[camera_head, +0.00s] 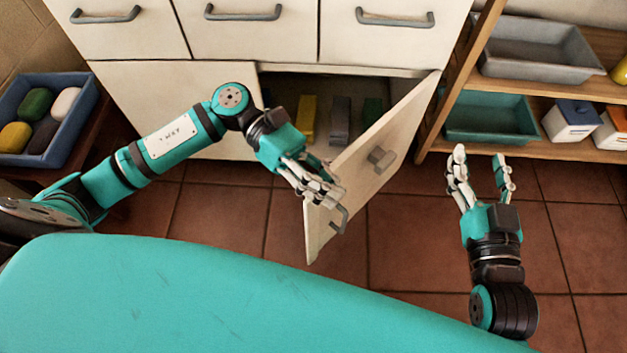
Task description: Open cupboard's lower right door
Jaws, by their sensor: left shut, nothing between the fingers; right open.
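The cupboard's lower right door (362,187) stands open, swung outward from its right side. Its free edge points toward me. It has a bar handle (341,220) near the free edge and a grey fitting (381,159) higher on its face. My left gripper (330,193) is shut and empty at the door's free edge, just above the handle. Its fingers overlap the edge in the picture, and I cannot tell whether they touch it. My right gripper (480,163) is open and empty above the floor, to the right of the door and apart from it.
Yellow and grey blocks (307,119) show inside the cupboard (162,92), below several drawers. A wooden shelf (590,151) with a grey tub (538,50) and a teal tub (489,118) stands right. A blue crate (83,110) is left. Tiled floor (420,235) lies clear between door and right gripper.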

